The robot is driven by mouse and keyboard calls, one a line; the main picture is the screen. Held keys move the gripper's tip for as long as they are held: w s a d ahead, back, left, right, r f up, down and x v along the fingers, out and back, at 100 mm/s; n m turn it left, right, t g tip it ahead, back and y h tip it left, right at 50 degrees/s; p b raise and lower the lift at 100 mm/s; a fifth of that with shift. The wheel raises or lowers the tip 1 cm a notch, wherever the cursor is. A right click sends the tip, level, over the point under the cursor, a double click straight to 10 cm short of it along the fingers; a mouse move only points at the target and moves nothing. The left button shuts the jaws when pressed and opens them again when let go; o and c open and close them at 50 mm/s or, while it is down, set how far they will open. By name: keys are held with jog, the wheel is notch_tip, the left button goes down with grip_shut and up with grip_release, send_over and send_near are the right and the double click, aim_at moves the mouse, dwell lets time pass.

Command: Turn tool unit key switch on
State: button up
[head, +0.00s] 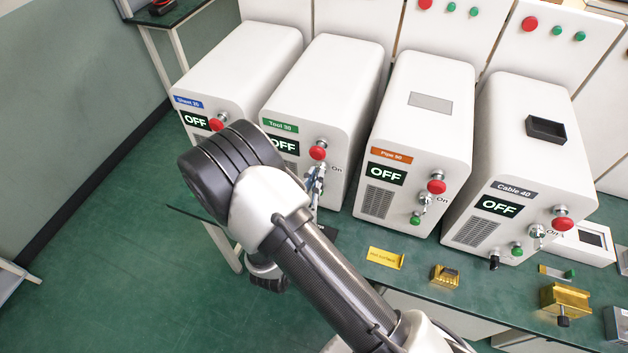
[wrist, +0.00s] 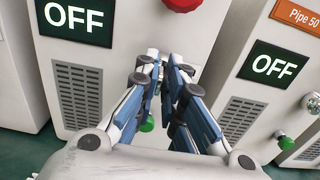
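The tool unit (head: 324,84) is a white box labelled "Tool 30", second from the left in the head view. Its screen (head: 285,144) reads OFF, as does the same screen in the wrist view (wrist: 78,18). A red button (head: 318,153) sits on its front, with an "On" mark to the right below it. My gripper (head: 316,178) is at the front, just below the red button. In the wrist view my fingertips (wrist: 165,62) are close together at the panel, between the red button and a green button (wrist: 147,123). They hide the key switch; whether they grip it is unclear.
The Sheet 20 unit (head: 238,70) stands left. The Pipe 50 unit (head: 424,105) and Cable 40 unit (head: 535,130) stand right; all their screens read OFF. A yellow plate (head: 385,258) and small brass parts lie along the green bench's front edge. Open floor lies left.

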grip_shut()
jog(key=m+b, duration=0.3)
jog(key=m, duration=0.1)
jog(key=m+b, duration=0.6)
jog(key=m, duration=0.1)
jog(key=shift+s+d+f+m, duration=0.1)
jog(key=shift+d+f+m, duration=0.15)
jog(key=shift+d+m, duration=0.05)
jog(key=shift+m+b, duration=0.3)
dwell(0.3)
jog(key=shift+o, duration=2.4)
grip_release()
